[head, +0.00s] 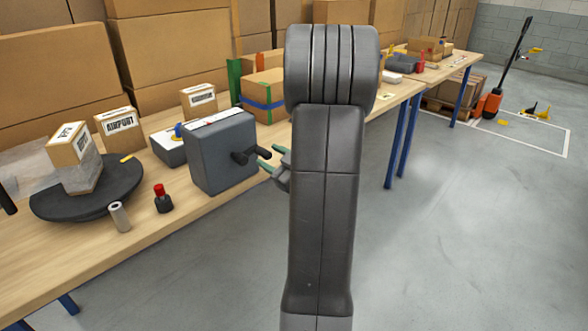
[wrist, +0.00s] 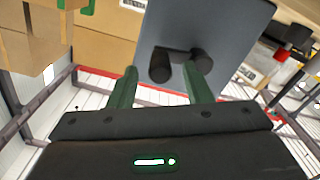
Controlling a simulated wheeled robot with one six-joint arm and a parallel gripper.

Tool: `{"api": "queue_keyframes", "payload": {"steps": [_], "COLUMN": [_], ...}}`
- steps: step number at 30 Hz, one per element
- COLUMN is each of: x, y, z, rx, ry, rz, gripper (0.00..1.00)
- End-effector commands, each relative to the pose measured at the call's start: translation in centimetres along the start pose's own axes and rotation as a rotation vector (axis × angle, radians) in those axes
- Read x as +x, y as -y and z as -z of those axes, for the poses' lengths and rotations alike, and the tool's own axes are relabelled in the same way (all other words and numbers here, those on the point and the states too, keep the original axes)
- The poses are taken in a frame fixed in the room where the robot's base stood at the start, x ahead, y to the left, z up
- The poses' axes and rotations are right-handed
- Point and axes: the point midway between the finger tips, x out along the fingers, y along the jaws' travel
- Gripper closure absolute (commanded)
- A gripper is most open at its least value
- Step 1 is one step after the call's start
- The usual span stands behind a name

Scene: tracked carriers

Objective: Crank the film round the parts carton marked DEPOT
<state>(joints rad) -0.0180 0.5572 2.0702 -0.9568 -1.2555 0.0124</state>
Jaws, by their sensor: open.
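The handle also shows in the wrist view (wrist: 160,69). My gripper (head: 271,159) is open in front of the handle. In the wrist view its green fingers (wrist: 166,72) stand either side of the handle's grip.
A carton marked AIRPORT (head: 118,130) and another labelled carton (head: 199,101) stand behind. The floor right of the bench (head: 450,230) is clear.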

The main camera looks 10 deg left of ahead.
Motion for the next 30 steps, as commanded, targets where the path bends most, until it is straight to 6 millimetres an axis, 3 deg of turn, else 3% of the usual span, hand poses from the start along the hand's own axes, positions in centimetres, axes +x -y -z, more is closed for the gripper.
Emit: {"api": "queue_keyframes", "payload": {"steps": [6,18,30], "x": [-4.1,-9.9,-11.8], "y": [-0.1,-0.1,0.0], "z": [-0.1,0.0,0.0], "rx": [0.001,-0.001,-0.001], "ry": [0.002,0.001,-0.001], "rz": [-0.005,-0.004,0.0], "gripper": [0.55,0.55,0.55]}}
